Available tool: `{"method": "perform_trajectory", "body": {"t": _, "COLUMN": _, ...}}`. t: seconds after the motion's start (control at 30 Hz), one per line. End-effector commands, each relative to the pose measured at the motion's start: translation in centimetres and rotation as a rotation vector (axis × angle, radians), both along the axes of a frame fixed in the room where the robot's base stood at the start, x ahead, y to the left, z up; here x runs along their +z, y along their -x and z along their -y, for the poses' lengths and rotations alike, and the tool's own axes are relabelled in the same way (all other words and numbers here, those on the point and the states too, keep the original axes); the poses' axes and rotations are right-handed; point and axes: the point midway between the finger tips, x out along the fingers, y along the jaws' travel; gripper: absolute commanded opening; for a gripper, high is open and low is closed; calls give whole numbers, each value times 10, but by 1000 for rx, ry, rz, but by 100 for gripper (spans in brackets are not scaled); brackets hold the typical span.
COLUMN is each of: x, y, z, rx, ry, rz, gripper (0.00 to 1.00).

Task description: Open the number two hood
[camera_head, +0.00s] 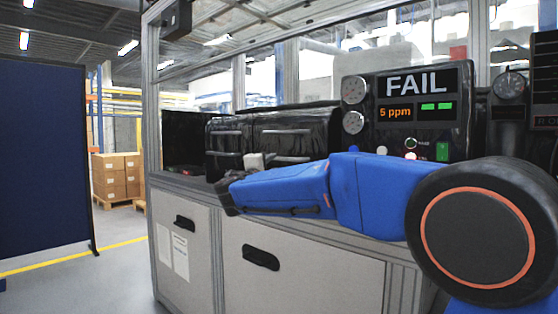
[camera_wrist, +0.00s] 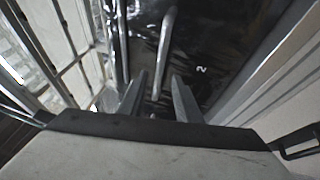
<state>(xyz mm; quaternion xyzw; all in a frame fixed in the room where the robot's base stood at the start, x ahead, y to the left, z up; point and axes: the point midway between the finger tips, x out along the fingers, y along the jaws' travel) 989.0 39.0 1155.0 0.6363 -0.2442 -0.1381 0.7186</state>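In the wrist view, a glossy black hood face (camera_wrist: 225,45) carries a white "2" and a silver bar handle (camera_wrist: 166,38). My gripper (camera_wrist: 159,76) is open, its two grey fingers apart. The lower end of the handle shows between the fingertips; I cannot tell whether they touch it. In the head view, black hoods (camera_head: 322,145) with silver bar handles (camera_head: 290,132) sit on the bench; no number is readable there. My blue arm crosses in front of them and its fingers cannot be made out. The hood looks closed.
A panel (camera_head: 414,112) reading "FAIL" and "5 ppm", with gauges and buttons, stands right of the hoods. Grey cabinet doors (camera_head: 300,275) are below. An aluminium post (camera_head: 153,150) frames the left end. A dark blue screen (camera_head: 42,155) stands at far left, with open floor between.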

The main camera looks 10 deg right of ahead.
Motion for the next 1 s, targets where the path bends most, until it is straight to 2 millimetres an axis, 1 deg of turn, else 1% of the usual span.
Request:
{"method": "perform_trajectory", "body": {"t": 0.03, "x": 1, "y": -9, "z": 6, "rx": -2, "ry": 1, "rz": 0, "gripper": 31}}
{"method": "perform_trajectory", "body": {"t": 0.2, "x": 6, "y": -33, "z": 20, "rx": -2, "ry": 1, "rz": 0, "gripper": 31}}
{"method": "perform_trajectory", "body": {"t": 0.4, "x": 11, "y": -56, "z": 34, "rx": -2, "ry": 0, "rz": 0, "gripper": 31}}
{"method": "perform_trajectory", "body": {"t": 0.6, "x": 14, "y": -67, "z": 40, "rx": 0, "ry": 0, "rz": -1, "gripper": 31}}
{"method": "perform_trajectory", "body": {"t": 0.9, "x": 14, "y": -68, "z": 41, "rx": 1, "ry": 0, "rz": -1, "gripper": 31}}
{"method": "perform_trajectory", "body": {"t": 0.93, "x": 14, "y": -68, "z": 41, "rx": 1, "ry": 0, "rz": -1, "gripper": 26}}
{"method": "perform_trajectory", "body": {"t": 0.97, "x": 14, "y": -68, "z": 41, "rx": 0, "ry": -1, "rz": -1, "gripper": 19}}
{"method": "perform_trajectory", "body": {"t": 1.0, "x": 14, "y": -68, "z": 41, "rx": 0, "ry": -1, "rz": -1, "gripper": 9}}
